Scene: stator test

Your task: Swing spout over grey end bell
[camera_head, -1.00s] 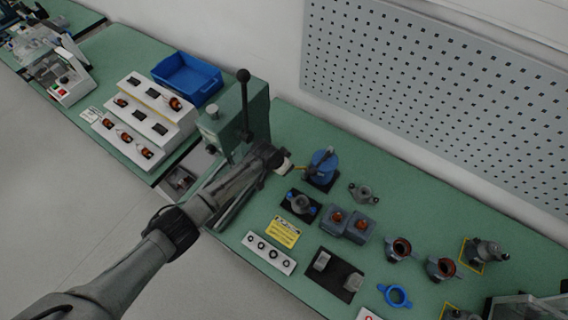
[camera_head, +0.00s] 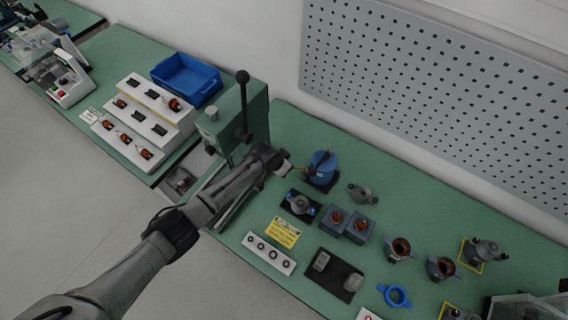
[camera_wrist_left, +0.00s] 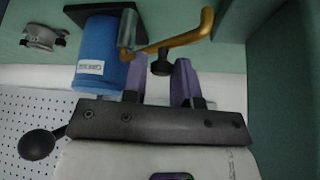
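A blue canister (camera_head: 322,168) stands on a dark base at the back of the bench. It also shows in the wrist view (camera_wrist_left: 98,52). A bent brass spout (camera_wrist_left: 182,36) reaches from a grey post beside it, with a black ball knob (camera_wrist_left: 161,66) below. My left gripper (camera_wrist_left: 160,72) is open; its purple fingers stand apart, with the knob showing between them. I cannot tell whether they touch it. In the head view my left gripper (camera_head: 287,169) is just left of the canister. A grey end bell with ears (camera_head: 362,194) lies right of the canister. My right gripper is out of view.
A grey part with blue clamps (camera_head: 300,204) sits on a black plate in front of the canister. Two grey blocks with copper parts (camera_head: 346,224) stand right of it. A green lever press (camera_head: 246,115) rises close behind my left arm.

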